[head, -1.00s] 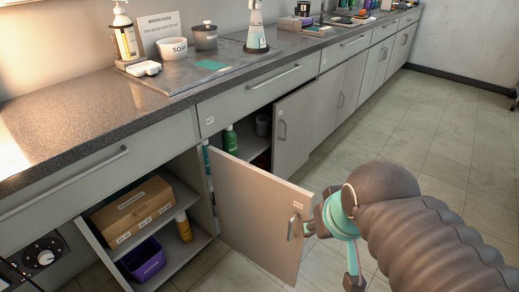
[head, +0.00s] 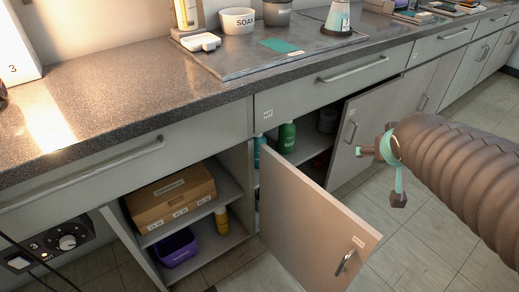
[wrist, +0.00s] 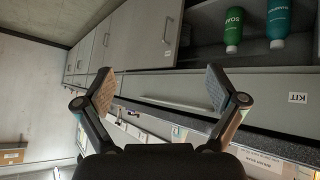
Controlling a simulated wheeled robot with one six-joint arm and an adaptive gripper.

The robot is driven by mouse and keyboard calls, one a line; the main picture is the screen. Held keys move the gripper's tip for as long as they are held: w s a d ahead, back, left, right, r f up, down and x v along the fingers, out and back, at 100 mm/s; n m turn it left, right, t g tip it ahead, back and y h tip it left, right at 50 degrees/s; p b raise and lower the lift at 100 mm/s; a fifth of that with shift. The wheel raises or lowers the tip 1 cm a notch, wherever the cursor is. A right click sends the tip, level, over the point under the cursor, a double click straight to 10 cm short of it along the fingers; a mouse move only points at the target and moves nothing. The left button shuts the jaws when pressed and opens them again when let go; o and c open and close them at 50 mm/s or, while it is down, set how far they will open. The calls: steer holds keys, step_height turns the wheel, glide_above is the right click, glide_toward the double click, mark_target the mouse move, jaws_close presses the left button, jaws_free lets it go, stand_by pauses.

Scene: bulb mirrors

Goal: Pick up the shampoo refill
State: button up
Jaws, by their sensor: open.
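A green bottle (head: 287,138) stands in the right-hand open cupboard, and a teal bottle (head: 261,152) stands left of it, partly hidden by the near door. Both show in the wrist view, the green one (wrist: 234,30) left of the teal one (wrist: 278,22). My gripper (head: 381,176) is open and empty, in front of the far cupboard door and apart from the bottles. Its two spread fingers (wrist: 160,90) show in the wrist view.
The near cupboard door (head: 310,220) stands open into the floor space, and the farther door (head: 355,135) is open too. A cardboard box (head: 170,205) and a purple bin (head: 178,248) fill the left cupboard. The countertop (head: 120,110) runs above. Floor (head: 430,250) is clear at right.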

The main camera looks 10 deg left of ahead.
steer(key=w+a+f+n+t+y+b, duration=0.1)
steer(key=w+a+f+n, duration=0.2)
steer(key=w, duration=0.5)
steer(key=n+g+y+b, duration=0.2)
steer(key=n+y+b, duration=0.25)
steer(key=y, duration=0.45)
glide_toward(258, 143)
steer(key=w+d+f+p, duration=0.1)
steer(key=d, duration=0.1)
steer(key=shift+n, duration=0.35)
steer(key=x, duration=0.4)
steer(key=b+x, duration=0.1)
steer(key=x, duration=0.4)
steer(key=b+x, duration=0.1)
steer(key=x, duration=0.3)
steer(key=shift+a+f, duration=0.15)
steer(key=shift+a, duration=0.35)
steer(key=c, duration=1.6)
